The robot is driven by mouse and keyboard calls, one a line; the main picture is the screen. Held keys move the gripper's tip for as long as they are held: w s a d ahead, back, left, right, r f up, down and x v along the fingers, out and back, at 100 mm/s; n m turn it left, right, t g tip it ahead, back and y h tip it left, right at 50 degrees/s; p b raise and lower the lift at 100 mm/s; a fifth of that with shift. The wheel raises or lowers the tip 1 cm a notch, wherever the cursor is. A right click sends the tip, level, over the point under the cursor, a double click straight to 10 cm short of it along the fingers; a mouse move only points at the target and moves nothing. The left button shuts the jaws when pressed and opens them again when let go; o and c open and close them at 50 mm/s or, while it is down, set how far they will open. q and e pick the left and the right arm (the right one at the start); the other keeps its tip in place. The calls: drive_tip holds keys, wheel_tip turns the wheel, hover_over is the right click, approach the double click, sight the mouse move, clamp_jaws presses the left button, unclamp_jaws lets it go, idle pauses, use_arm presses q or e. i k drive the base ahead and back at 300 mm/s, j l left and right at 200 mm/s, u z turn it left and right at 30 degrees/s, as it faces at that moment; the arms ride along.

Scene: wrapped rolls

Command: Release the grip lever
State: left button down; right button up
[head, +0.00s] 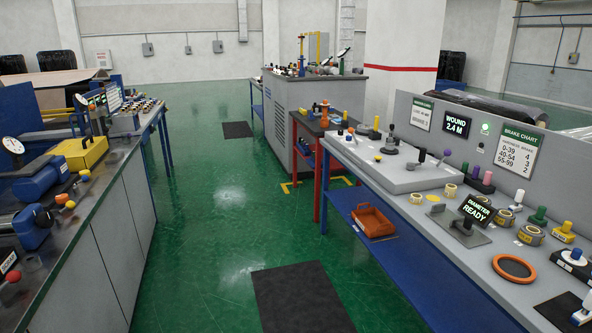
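Neither of my grippers shows in the head view. No lever here carries a readable "grip" label, so I cannot tell which one is the grip lever. On the right bench, a pale sloped console (400,176) bears a grey lever mechanism (390,143) and a lever with a purple knob (421,155). A display stand (478,211) reading "DIAMETER READY" stands in front of the console's right end. A wall screen (457,124) reads "WOUND 2.4 M", and a brake chart (517,149) hangs to its right.
Several wrapped rolls (531,235) and an orange ring (514,268) lie on the right bench. An orange tray (373,221) sits on its blue lower shelf. Another machine bench (105,215) runs along the left. The green floor (215,230) between them is clear, with a dark mat (300,297).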

sight(350, 131)
drive_tip(key=i+z, duration=0.1)
drive_tip(key=i, duration=0.55)
drive_tip(key=i+j+z, duration=0.1)
drive_tip(key=i, duration=0.5)
drive_tip(key=i+j+z, duration=0.15)
drive_tip(key=i, duration=0.5)
drive_tip(key=i+j+z, duration=0.3)
drive_tip(key=i+z, duration=0.2)
drive_tip(key=i+j+z, duration=0.45)
drive_tip(key=i+j, duration=0.05)
drive_tip(key=i, duration=0.05)
